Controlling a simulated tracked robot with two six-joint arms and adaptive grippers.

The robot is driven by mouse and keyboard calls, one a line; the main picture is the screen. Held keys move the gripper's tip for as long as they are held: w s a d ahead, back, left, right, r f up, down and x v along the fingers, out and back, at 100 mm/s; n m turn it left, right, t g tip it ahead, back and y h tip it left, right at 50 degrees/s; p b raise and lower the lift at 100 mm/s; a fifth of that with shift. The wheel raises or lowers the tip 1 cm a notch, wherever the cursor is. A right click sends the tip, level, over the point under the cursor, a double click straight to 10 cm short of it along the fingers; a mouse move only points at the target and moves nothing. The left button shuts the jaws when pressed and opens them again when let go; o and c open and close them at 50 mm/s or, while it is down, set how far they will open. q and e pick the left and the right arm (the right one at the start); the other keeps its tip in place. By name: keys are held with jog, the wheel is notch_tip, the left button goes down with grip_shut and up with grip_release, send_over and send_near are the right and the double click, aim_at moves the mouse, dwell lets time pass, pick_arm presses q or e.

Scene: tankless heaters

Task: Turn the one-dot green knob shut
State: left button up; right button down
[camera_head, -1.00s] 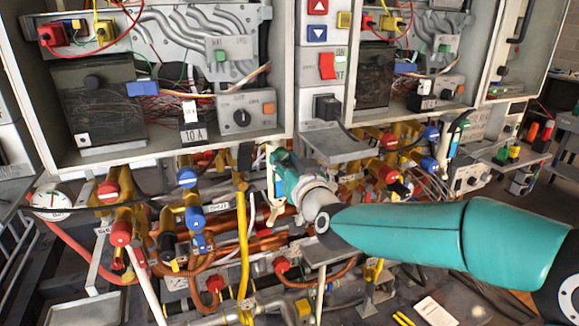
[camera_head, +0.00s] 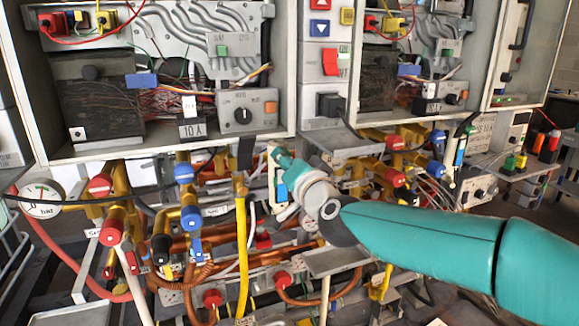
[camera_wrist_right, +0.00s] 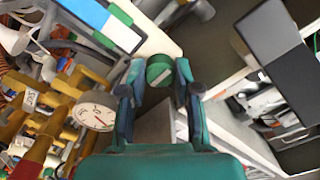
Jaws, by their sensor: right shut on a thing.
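A round green knob (camera_wrist_right: 160,70) shows in the right wrist view, with a pale bar across its face. I cannot make out a dot on it. The two fingers of my right gripper (camera_wrist_right: 158,82) sit on either side of the knob and are shut on it. In the head view my right gripper (camera_head: 287,163) reaches in from the right, below the heater cabinets, beside a narrow blue-and-white panel (camera_head: 281,188). The gripper mostly hides the knob there. The panel also shows at the top left in the right wrist view (camera_wrist_right: 104,20). My left gripper is not in view.
Yellow pipes with red valve caps (camera_head: 101,186) and blue valve caps (camera_head: 184,173) crowd the left. A white gauge (camera_head: 42,198) stands at far left. Another gauge (camera_wrist_right: 96,113) is close to my right gripper in the wrist view. A grey shelf (camera_head: 336,259) lies below the gripper.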

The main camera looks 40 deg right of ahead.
jog(key=shift+d, duration=0.1)
dwell(0.3)
jog(key=c, duration=0.8)
grip_release()
jog(key=v, duration=1.2)
jog(key=shift+f, duration=0.1)
jog(key=shift+d, duration=0.15)
